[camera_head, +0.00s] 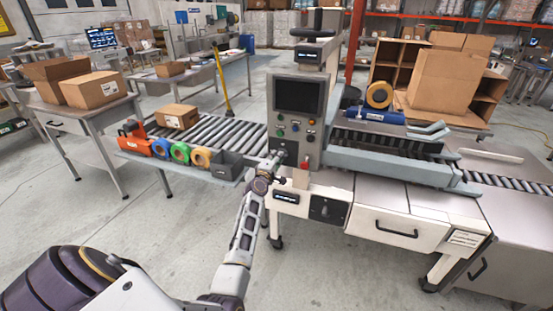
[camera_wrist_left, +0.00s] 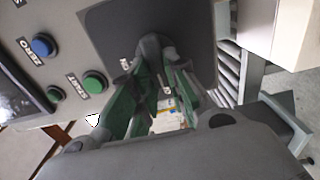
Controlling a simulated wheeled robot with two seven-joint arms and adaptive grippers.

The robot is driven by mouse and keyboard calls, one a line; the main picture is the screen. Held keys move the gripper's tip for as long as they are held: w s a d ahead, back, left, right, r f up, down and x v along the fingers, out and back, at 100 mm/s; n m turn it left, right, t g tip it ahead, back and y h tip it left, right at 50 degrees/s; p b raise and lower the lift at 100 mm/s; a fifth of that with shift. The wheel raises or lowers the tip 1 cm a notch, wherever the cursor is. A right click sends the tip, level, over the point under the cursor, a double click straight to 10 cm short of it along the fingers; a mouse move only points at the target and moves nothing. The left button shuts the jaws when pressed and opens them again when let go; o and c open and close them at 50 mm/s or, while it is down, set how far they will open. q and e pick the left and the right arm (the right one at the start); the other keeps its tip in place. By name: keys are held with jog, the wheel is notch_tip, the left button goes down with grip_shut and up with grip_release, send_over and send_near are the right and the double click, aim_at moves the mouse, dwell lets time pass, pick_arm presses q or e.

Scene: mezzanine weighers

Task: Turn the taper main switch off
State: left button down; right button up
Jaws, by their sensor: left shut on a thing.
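The taper's grey control box (camera_head: 299,105) stands at the middle of the head view, with a dark screen and coloured buttons. Low on its face is a dark switch plate, which fills the top of the left wrist view (camera_wrist_left: 105,25). My left gripper (camera_head: 279,155) is against this plate in the head view. In the left wrist view its fingertips (camera_wrist_left: 153,45) close on a small dark knob, the main switch, on the plate. The fingers hide most of the knob, so its angle cannot be told. My right gripper is in neither view.
A blue button (camera_wrist_left: 43,46) and a green button (camera_wrist_left: 94,82) sit close beside the plate. Another dark switch (camera_head: 325,209) is on the white front below. A roller conveyor (camera_head: 226,132) with tape rolls is to the left. The floor in front is clear.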

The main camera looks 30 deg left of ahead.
pick_arm(q)
jog(key=c, duration=1.4)
grip_release()
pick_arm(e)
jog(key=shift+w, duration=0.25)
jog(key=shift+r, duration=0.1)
pick_arm(q)
jog(key=shift+v, duration=3.75)
jog(key=shift+m, duration=0.3)
